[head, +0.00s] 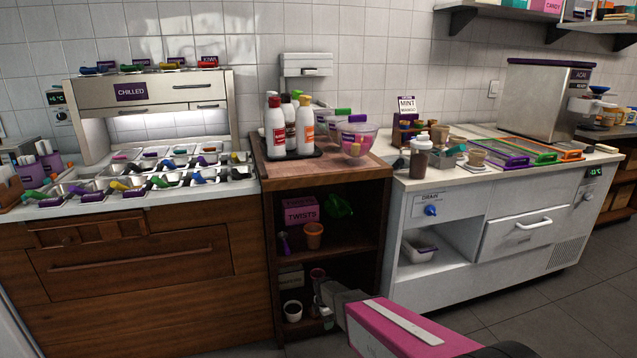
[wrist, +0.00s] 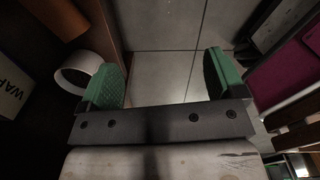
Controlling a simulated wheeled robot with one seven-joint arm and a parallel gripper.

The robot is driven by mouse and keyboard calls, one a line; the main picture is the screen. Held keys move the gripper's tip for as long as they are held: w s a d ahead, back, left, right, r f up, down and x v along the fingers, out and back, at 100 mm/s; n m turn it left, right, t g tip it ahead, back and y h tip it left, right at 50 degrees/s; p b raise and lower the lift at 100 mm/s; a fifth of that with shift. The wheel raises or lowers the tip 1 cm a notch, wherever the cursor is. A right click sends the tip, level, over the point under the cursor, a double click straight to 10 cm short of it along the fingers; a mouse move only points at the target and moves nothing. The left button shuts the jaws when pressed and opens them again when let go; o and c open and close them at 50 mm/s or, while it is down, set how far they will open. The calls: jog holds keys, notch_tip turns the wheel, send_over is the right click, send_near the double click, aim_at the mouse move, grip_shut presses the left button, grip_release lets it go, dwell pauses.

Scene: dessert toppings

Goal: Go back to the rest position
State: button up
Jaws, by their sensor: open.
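My gripper (head: 325,304) is low in front of the lower shelf of the brown wooden cabinet in the head view, at the end of my pink arm. In the wrist view, its two green pads (wrist: 160,78) stand wide apart with nothing between them. Tiled floor shows beyond the gap. A white, round, open-topped thing (wrist: 68,78) is just left of the left pad, and I cannot tell whether they touch.
The wooden cabinet (head: 325,172) holds a pink box (head: 301,213), an orange cup (head: 313,236) and a dark-filled white cup (head: 292,311). Counters with toppings (head: 140,180) and a white chilled unit (head: 520,237) flank it. Grey floor (head: 560,315) is open at right.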

jog(key=s+d+r+m, duration=0.5)
jog(key=r+m, duration=0.2)
jog(key=r, duration=0.3)
jog(key=s+d+r+m, duration=0.6)
jog(key=r+m, duration=0.2)
jog(key=r, duration=0.2)
jog(key=s+d+r+m, duration=0.5)
jog(key=s+r+m, duration=0.1)
jog(key=r, duration=0.4)
jog(key=shift+s+d+m, duration=0.2)
jog(key=shift+d+m, duration=0.05)
jog(key=shift+m, duration=0.45)
